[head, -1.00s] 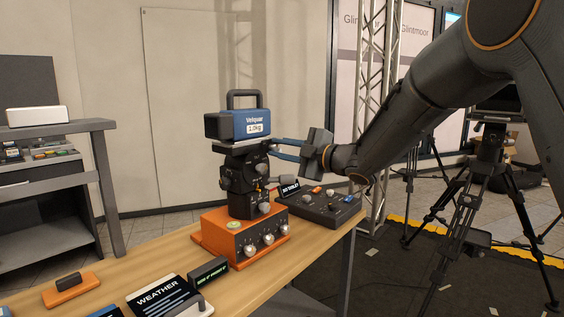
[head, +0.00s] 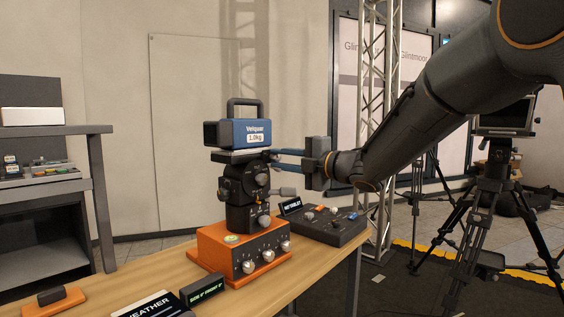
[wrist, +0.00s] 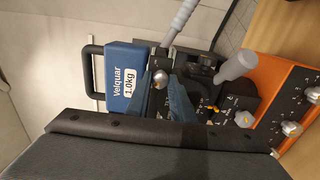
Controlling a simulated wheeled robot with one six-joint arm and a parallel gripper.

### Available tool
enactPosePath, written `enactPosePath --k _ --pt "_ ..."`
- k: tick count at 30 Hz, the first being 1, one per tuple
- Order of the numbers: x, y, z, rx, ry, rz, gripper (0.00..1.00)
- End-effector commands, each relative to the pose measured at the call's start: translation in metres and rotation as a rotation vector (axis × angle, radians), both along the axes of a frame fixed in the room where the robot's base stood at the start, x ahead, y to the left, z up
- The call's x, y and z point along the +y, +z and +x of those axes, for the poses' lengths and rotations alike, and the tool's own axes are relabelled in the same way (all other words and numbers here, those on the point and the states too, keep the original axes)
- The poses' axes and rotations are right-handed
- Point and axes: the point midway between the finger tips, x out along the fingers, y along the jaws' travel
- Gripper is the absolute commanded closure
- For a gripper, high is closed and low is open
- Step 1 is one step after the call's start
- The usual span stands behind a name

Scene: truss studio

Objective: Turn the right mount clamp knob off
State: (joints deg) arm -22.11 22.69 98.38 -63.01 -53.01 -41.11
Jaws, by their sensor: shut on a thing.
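A black mount (head: 240,186) stands on an orange control box and carries a blue Velquar 1.0kg block (head: 238,132). My gripper (head: 274,159) reaches in from the right, its blue fingers at the mount's right side just under the top plate. In the wrist view, the fingers are shut on a small silver clamp knob (wrist: 160,77) beside the blue block. The knob is hidden behind the fingers in the head view, and its marking cannot be read.
The orange box (head: 225,262) has several silver knobs on its front. A grey lever (head: 284,191) sticks out right, below my fingers. A dark control panel (head: 335,232) stands behind at right. A sign (head: 150,305) lies at the table front. Tripods stand at right.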

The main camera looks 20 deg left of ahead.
Motion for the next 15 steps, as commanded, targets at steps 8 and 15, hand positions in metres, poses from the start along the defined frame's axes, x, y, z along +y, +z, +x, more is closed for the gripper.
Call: enactPosePath --k 8,15 --pt "0.0007 -0.0016 -0.0009 0.002 0.002 -0.001 0.71" --pt "-0.0005 -0.0008 0.0001 0.001 0.000 -0.001 0.60"
